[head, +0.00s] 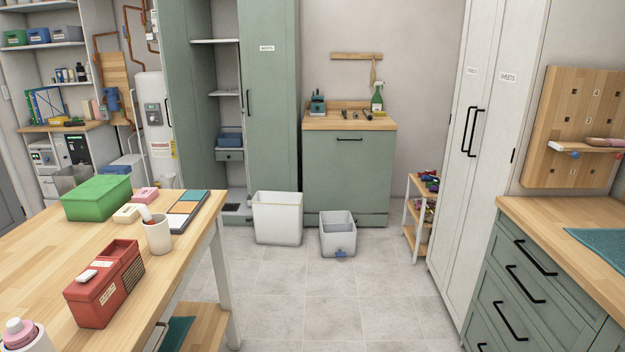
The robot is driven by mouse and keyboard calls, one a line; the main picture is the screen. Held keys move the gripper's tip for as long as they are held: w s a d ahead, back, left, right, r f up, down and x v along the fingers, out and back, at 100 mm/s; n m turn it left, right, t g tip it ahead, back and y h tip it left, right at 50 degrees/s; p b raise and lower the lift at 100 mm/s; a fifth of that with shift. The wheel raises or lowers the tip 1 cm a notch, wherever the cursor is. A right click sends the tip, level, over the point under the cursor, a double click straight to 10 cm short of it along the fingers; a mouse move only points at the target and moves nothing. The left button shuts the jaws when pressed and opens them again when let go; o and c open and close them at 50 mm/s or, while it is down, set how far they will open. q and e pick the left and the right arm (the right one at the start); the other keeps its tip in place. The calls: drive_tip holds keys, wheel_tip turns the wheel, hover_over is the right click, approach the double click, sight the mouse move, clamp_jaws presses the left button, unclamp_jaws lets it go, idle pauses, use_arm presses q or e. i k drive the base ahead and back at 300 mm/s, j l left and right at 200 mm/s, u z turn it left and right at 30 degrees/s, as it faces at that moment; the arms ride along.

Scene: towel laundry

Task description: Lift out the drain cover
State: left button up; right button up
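I cannot make out a drain cover for certain. A small dark flat patch (232,207) lies at the bottom of the open green tall cabinet (272,120); it is too small to tell what it is. No drain shows in the visible part of the tiled floor (310,300). Neither of my grippers is in view.
A wooden table (190,238) with a green box (97,197) and a red box (98,298) fills the left. A white bin (277,218) and a smaller white bin (338,240) stand before the cabinets. A drawer counter (545,275) is at right. The middle floor is clear.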

sight(228, 207)
drive_tip(key=i+l, duration=0.1)
drive_tip(key=i, duration=1.6)
drive_tip(key=i+l, duration=0.1)
drive_tip(key=i, duration=1.6)
drive_tip(key=i+l+u, duration=0.15)
drive_tip(key=i+u, duration=0.3)
drive_tip(key=i+l+u, duration=0.45)
drive_tip(key=i, duration=0.15)
drive_tip(key=i+l+u, duration=0.7)
drive_tip(key=i, duration=0.1)
